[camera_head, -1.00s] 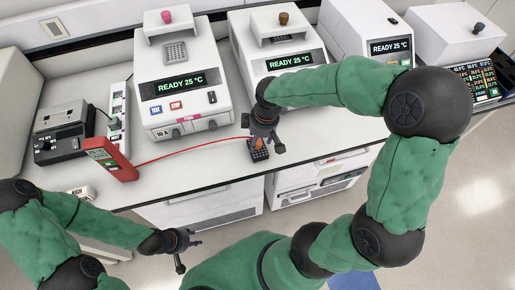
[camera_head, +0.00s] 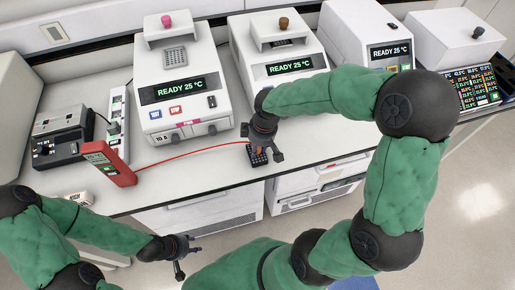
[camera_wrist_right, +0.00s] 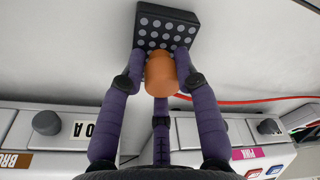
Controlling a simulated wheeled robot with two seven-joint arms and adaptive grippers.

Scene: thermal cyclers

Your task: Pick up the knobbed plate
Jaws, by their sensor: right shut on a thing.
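The knobbed plate (camera_head: 257,158) is a small black block with rows of grey dots and an orange knob. It is at the front edge of the white bench in the head view. The wrist view shows its dotted face (camera_wrist_right: 165,22) with the orange knob (camera_wrist_right: 160,72) between the purple fingers. My right gripper (camera_head: 263,150) is shut on this knob. I cannot tell whether the plate touches the bench or is slightly above it. My left gripper (camera_head: 191,260) is open and empty, low in front of the bench.
Two thermal cyclers reading READY 25 °C, one with a pink knob (camera_head: 166,21) and one with a brown knob (camera_head: 284,23), stand behind the plate. A red handheld meter (camera_head: 108,163) with a red cable lies left. Drawers (camera_head: 310,183) are below the bench.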

